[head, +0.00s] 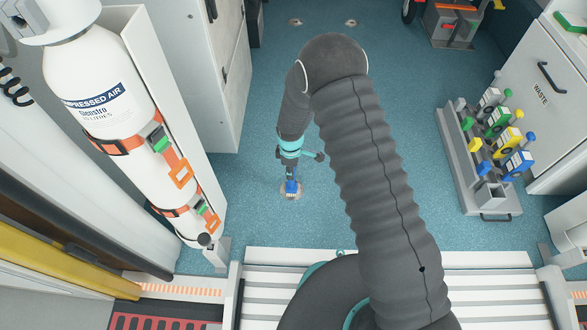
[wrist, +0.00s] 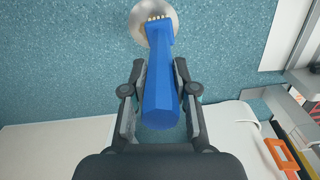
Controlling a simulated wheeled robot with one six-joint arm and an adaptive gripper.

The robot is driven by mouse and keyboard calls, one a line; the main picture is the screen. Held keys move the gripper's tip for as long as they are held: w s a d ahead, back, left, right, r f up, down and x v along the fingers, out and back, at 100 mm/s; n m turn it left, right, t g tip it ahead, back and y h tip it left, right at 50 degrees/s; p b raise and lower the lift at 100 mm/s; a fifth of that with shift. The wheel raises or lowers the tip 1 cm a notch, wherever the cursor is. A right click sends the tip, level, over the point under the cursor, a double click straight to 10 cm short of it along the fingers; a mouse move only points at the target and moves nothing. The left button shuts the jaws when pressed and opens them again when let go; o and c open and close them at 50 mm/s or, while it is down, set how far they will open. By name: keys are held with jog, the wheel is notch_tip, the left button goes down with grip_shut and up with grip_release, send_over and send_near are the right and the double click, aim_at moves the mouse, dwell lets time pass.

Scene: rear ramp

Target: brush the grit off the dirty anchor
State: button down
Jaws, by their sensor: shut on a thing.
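My gripper (head: 291,171) points down low over the blue floor, left of the middle in the head view. In the wrist view its two fingers (wrist: 159,70) are shut on the handle of a blue brush (wrist: 160,92). The brush's pale yellow bristles lie over a round, silvery disc, which looks like the anchor (wrist: 141,30), at the top edge. The brush (head: 292,187) and the anchor (head: 286,195) also show in the head view, overlapping. I cannot tell whether the bristles touch the disc. Grit cannot be made out; the disc looks brownish in the head view.
A rack (head: 462,165) at the right holds several coloured handled tools, beside a white waste cabinet (head: 545,95). A strapped compressed air cylinder (head: 100,85) stands at the left. A slatted white ramp edge (head: 480,262) is nearest. The floor (head: 255,120) around the anchor is clear.

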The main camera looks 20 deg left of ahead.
jog(key=w+a+b, duration=0.1)
jog(key=w+b, duration=0.1)
jog(key=shift+a+b, duration=0.35)
jog(key=shift+a, duration=0.05)
dwell(3.1)
jog(key=shift+r, duration=0.1)
jog(key=shift+r+p, duration=1.55)
jog(key=shift+r, duration=1.55)
jog(key=shift+r+p, duration=0.75)
jog(key=shift+r, duration=0.6)
